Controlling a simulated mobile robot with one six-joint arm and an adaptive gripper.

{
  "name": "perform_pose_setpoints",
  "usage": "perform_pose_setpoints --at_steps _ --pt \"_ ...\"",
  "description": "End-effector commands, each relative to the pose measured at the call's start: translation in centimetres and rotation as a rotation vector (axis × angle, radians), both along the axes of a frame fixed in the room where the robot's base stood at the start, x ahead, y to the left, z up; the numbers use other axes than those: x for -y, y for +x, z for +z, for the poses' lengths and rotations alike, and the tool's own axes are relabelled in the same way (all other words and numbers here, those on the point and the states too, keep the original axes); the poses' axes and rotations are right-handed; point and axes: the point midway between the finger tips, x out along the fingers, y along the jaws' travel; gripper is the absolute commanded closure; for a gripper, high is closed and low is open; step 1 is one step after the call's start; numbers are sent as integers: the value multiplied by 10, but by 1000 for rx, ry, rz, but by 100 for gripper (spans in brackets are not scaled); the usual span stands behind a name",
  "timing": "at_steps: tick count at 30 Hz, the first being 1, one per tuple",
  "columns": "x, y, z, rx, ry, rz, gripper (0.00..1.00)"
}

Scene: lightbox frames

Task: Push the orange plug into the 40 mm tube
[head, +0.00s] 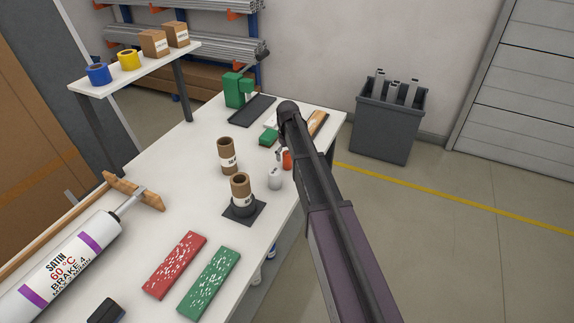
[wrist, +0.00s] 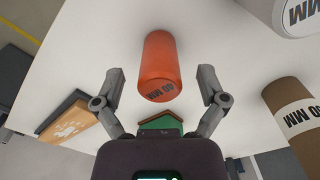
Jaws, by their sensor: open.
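The orange plug (wrist: 160,62) stands between the two open fingers of my gripper (wrist: 162,80) in the wrist view, with a gap on each side. Its printed label ends in "0 MM"; the first digit is hard to read. In the head view the orange plug (head: 287,160) is partly hidden by my arm, and so is my gripper. One brown cardboard tube (head: 240,188) stands upright in a dark base (head: 243,212). Another brown tube (head: 227,150) stands behind it. Their sizes are unreadable there. A tube with a white label also shows in the wrist view (wrist: 292,95).
A white plug (head: 275,180) stands close to the orange one. A green block (head: 268,137) and a wood-coloured item (head: 318,123) lie beyond. Red (head: 175,265) and green (head: 208,285) speckled boards lie in front. The table's right edge is near the plugs.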

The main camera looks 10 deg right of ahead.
Motion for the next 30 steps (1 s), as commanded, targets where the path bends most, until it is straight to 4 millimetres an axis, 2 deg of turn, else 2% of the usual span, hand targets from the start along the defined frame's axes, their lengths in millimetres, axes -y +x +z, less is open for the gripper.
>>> perform_pose_setpoints --at_steps 20,23,27,30 --pt "0 0 -3 0 0 0 8" --pt "0 0 -3 0 0 0 32" --pt "0 0 -3 0 0 0 74" --pt "0 0 -3 0 0 0 98"
